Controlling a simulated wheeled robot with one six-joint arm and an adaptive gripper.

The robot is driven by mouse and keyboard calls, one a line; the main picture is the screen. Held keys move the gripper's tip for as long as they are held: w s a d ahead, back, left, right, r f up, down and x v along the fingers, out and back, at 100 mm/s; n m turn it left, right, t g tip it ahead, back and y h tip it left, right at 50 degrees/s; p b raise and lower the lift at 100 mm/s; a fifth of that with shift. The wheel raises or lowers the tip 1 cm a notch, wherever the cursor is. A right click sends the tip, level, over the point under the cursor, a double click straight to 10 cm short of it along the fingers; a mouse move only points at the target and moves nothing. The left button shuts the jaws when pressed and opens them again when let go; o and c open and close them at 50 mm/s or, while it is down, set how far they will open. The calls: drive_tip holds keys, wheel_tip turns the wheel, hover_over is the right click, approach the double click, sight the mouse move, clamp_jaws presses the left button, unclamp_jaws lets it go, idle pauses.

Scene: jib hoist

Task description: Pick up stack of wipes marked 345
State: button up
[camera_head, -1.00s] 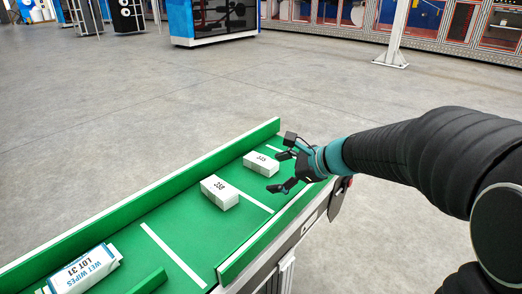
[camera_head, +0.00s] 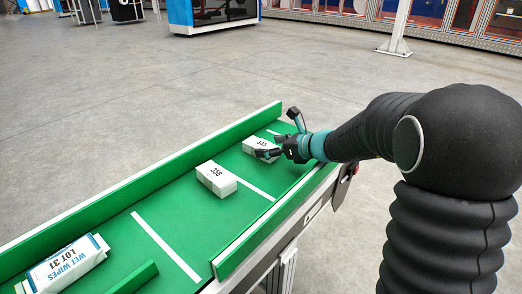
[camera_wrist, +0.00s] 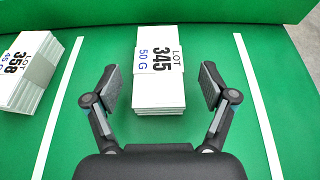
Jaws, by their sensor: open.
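The white stack of wipes marked 345 (camera_wrist: 158,92) lies on the green conveyor, centred in the wrist view, with its label band reading LOT 345, 50 G. In the head view the same stack (camera_head: 259,147) is at the far end of the belt. My gripper (camera_wrist: 160,84) is open, with one finger on each side of the stack. A green gap shows between each finger and the stack. In the head view my gripper (camera_head: 277,133) is right at the stack and covers part of it.
A second stack marked 358 (camera_head: 216,179) lies nearer on the belt, and at the left in the wrist view (camera_wrist: 32,72). A wet wipes pack, LOT 31 (camera_head: 68,264), lies at lower left. Green side rails (camera_head: 160,183) edge the belt; white lines divide it.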

sight(266, 147)
drive_tip(key=x, duration=0.4)
drive_tip(key=shift+a+f+b, duration=0.1)
drive_tip(key=shift+a+b, duration=0.05)
drive_tip(key=shift+b, duration=0.15)
drive_tip(key=c, duration=1.3)
